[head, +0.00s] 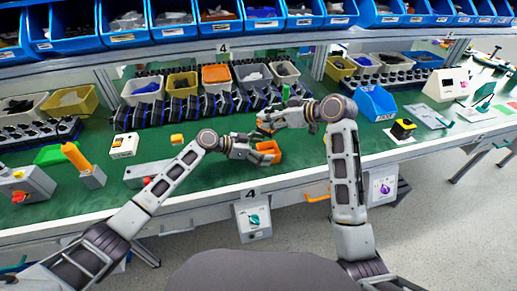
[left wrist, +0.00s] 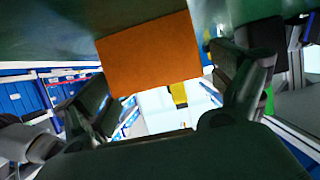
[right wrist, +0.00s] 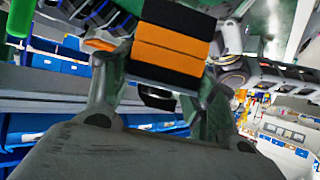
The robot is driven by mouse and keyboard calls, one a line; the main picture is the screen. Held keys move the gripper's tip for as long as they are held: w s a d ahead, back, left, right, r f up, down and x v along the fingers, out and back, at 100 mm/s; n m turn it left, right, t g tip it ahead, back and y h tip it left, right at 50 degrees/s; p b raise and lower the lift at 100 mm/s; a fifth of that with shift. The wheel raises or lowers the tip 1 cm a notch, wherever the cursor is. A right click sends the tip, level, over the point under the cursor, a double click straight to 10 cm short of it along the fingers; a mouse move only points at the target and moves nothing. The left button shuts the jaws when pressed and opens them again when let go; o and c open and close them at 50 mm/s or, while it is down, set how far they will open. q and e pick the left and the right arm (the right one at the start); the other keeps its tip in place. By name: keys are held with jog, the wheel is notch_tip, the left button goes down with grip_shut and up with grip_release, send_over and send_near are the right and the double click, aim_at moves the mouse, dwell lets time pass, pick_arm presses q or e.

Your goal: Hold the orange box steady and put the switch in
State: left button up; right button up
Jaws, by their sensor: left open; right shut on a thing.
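The orange box (head: 268,147) is above the green bench top at the front. My left gripper (head: 256,150) is at its left side, open. In the left wrist view a flat orange face of the box (left wrist: 150,52) fills the space between and beyond the two spread fingers; I cannot tell whether they touch it. My right gripper (head: 264,123) is just behind and above the box, shut on a block with black and orange stripes (right wrist: 172,42), which looks like the switch. In the head view this block is mostly hidden by the gripper.
Bins with parts (head: 215,74) and a row of black holders (head: 195,105) stand behind the grippers. A white box with a yellow top (head: 124,146) and an orange-handled device (head: 80,160) are to the left. A blue bin (head: 375,103) is to the right. Some green bench top (head: 100,200) is clear.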

pick_arm(q)
jog(key=shift+d, duration=0.15)
jog(key=shift+c, duration=0.4)
jog(key=c, duration=1)
pick_arm(e)
jog(key=shift+w, duration=0.1)
